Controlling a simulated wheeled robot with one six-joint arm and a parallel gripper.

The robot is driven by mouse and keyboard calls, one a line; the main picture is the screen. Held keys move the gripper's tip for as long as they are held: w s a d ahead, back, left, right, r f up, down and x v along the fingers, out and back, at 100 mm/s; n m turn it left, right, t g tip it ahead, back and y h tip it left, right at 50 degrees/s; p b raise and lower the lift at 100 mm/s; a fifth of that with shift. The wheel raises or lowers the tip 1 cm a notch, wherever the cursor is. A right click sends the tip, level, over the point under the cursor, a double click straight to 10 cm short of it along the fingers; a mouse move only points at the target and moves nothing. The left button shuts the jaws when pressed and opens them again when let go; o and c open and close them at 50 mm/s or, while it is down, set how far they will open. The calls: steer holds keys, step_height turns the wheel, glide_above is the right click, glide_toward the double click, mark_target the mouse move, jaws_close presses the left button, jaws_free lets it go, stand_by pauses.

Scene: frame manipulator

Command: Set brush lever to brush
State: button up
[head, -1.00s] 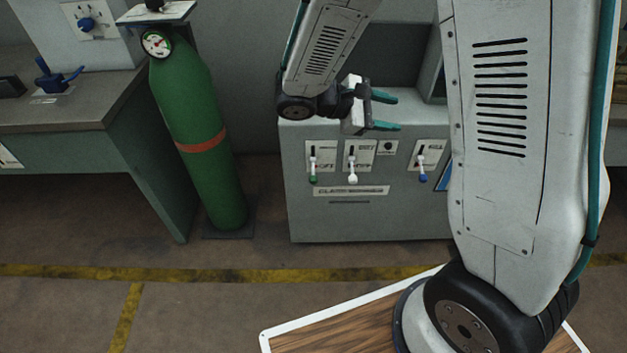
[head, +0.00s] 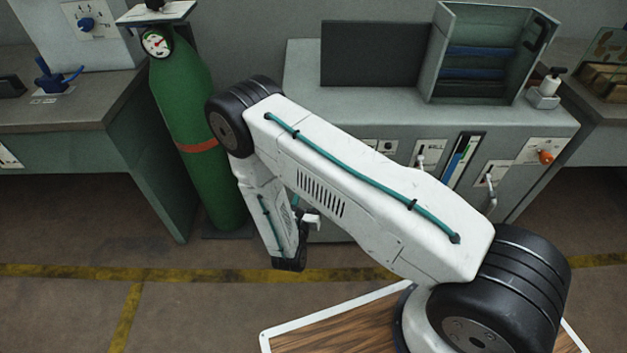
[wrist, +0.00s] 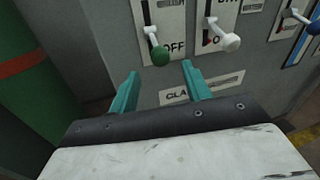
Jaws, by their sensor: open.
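Several small levers in slotted white plates line the front of a grey cabinet. In the wrist view, a green-knobbed lever (wrist: 160,55) hangs down beside the word OFF. Right of it are a white-knobbed lever (wrist: 230,41) and a blue-knobbed lever (wrist: 298,15), both partly in view. The white one's label is cut off, and I cannot read which lever is the brush lever. My gripper (wrist: 160,70) is open and empty, its teal fingertips just below the green knob, to either side of it. Touch cannot be told. In the head view my arm hides the gripper's fingers and the left levers.
The grey cabinet (head: 300,75) carries a dark panel and an open box (head: 487,55). A green gas cylinder (head: 180,105) stands close left of my arm. An orange knob (head: 546,156) and a white-handled lever (head: 491,195) are at the cabinet's right. A bench stands far left.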

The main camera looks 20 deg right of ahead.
steer(key=x, duration=0.7)
steer(key=shift+w+d, duration=0.15)
steer(key=shift+w, duration=0.1)
jaws_close()
